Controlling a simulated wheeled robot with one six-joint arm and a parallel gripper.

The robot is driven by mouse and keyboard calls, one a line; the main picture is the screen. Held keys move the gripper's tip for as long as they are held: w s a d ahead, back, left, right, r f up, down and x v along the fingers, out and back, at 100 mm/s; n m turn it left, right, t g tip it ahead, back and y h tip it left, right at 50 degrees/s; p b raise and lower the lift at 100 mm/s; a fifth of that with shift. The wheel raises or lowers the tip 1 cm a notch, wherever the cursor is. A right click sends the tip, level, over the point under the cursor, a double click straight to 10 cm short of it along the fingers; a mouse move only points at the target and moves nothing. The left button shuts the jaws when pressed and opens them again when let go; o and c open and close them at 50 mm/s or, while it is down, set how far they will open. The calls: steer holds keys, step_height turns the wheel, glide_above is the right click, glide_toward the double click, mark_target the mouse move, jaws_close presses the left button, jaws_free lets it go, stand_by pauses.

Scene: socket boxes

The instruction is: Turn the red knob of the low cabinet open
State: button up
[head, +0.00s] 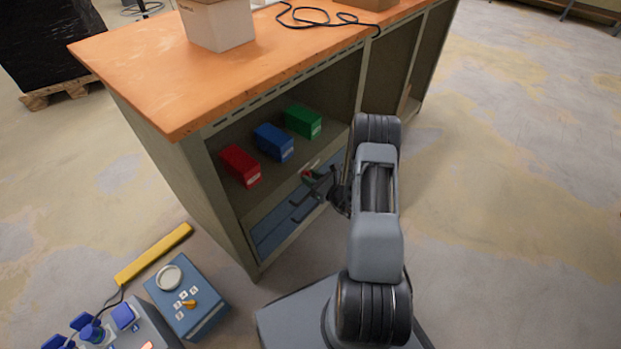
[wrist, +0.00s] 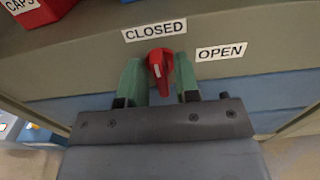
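The red knob (wrist: 160,68) is on the front of the low cabinet (wrist: 225,28) in the wrist view. Its white mark points up at the CLOSED label (wrist: 154,31); the OPEN label (wrist: 221,52) is up and to the right.
Red (head: 240,166), blue (head: 273,142) and green (head: 303,121) boxes sit on the shelf above the knob. Blue drawers (head: 275,234) are below. A blue control box (head: 205,315) stands on the left near a yellow bar (head: 153,254). Floor on the right is clear.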

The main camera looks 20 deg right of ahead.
jaws_close()
steer(key=m+p, duration=0.1)
steer(key=m, duration=0.1)
steer(key=shift+m, duration=0.4)
steer(key=m+p, duration=0.1)
steer(key=m, duration=0.3)
steer(key=shift+d+m, duration=0.15)
steer(key=shift+m, duration=0.15)
steer(key=m+p, duration=0.1)
steer(key=m, duration=0.4)
steer(key=shift+f+p, duration=0.1)
steer(key=shift+p, duration=0.3)
steer(key=shift+f+m+p, duration=0.2)
steer(key=shift+m+p, duration=0.25)
steer(key=shift+m, duration=2.25)
